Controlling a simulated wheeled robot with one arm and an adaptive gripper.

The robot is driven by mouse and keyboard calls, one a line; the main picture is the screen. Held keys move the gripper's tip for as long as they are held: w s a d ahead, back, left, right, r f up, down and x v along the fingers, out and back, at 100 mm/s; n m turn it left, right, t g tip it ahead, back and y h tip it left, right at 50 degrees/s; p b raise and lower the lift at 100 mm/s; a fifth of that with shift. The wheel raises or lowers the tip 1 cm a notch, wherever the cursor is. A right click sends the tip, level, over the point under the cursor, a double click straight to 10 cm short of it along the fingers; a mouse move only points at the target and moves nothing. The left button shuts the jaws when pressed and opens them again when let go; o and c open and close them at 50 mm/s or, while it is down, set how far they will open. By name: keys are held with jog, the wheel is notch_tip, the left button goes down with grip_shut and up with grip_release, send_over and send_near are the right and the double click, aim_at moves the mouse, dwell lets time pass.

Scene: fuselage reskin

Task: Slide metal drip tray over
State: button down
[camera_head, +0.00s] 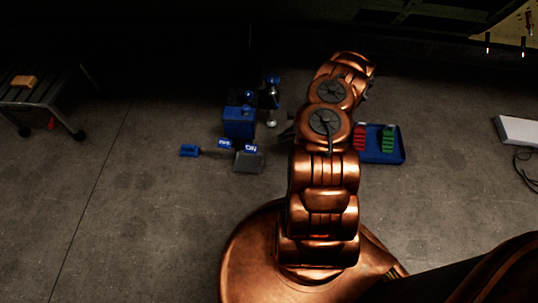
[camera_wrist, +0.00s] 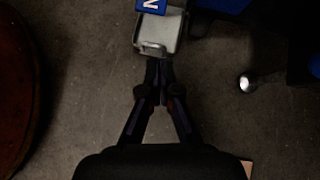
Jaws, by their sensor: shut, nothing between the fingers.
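A grey metal drip tray (camera_head: 248,166) lies on the concrete floor left of my arm in the head view, with a blue block marked with white letters (camera_head: 251,148) at its far edge. In the wrist view the tray (camera_wrist: 170,43) is at the top centre, partly covered by the blue block (camera_wrist: 151,5). My gripper (camera_wrist: 159,72) is shut and empty, its fingertips just below the tray's near edge in the picture. I cannot tell whether they touch it. In the head view my gripper is mostly hidden by my arm.
A blue box (camera_head: 239,122) and a blue-topped stand (camera_head: 272,97) are behind the tray. A small blue piece (camera_head: 189,150) lies left. A blue bin (camera_head: 382,157) with red and green items stands right of my arm. A low trolley (camera_head: 42,91) is far left.

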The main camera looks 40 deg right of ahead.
jog(key=s+d+f+m, duration=0.2)
jog(key=s+d+f, duration=0.15)
jog(key=f, duration=0.25)
jog(key=shift+h, duration=0.4)
jog(key=b+x, duration=0.3)
jog(key=x, duration=0.6)
jog(key=shift+w+a+f, duration=0.15)
jog(key=shift+a, duration=0.15)
jog(key=shift+w+a+b, duration=0.7)
jog(key=shift+w+a, duration=0.25)
jog(key=shift+a, duration=0.25)
jog(key=shift+w+a, duration=0.3)
jog(key=shift+a, duration=0.05)
